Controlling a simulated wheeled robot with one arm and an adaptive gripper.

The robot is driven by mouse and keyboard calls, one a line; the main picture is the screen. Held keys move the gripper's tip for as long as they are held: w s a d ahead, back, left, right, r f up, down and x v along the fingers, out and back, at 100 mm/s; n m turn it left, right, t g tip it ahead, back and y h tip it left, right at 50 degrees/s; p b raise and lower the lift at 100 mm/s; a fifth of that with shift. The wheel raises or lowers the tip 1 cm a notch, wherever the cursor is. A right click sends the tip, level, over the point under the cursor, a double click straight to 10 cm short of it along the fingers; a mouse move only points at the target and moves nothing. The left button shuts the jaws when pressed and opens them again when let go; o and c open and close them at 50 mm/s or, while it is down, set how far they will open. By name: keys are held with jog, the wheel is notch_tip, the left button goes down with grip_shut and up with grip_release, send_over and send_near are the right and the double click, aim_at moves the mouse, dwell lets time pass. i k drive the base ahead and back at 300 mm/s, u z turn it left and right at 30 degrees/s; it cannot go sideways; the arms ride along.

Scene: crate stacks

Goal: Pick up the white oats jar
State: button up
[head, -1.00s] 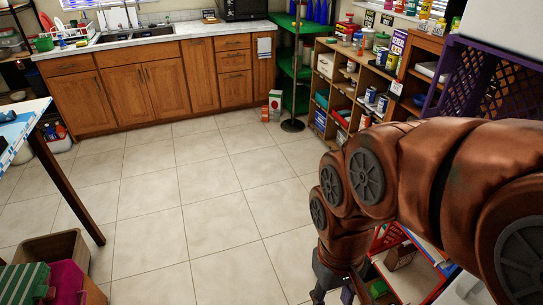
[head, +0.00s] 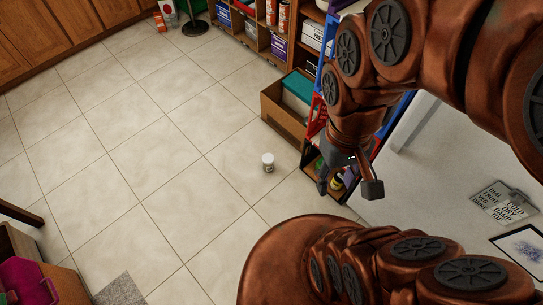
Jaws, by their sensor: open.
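A small white jar (head: 268,162) stands upright on the tiled floor near the middle of the head view. Its label is too small to read, so I cannot confirm that it is the oats jar. My gripper (head: 347,186) hangs to the right of the jar, clearly apart from it. Its two fingers are spread and nothing is between them. In the picture it overlaps a crate holding bottles.
An open cardboard box (head: 282,115) with a teal item stands behind the jar, beside the shelf unit (head: 262,40). A red crate (head: 316,125) is near my gripper. The floor (head: 185,160) left of the jar is clear.

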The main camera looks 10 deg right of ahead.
aim_at(267, 160)
jog(key=u, duration=2.65)
jog(key=k, duration=0.85)
jog(key=z, duration=1.05)
jog(key=i, duration=0.5)
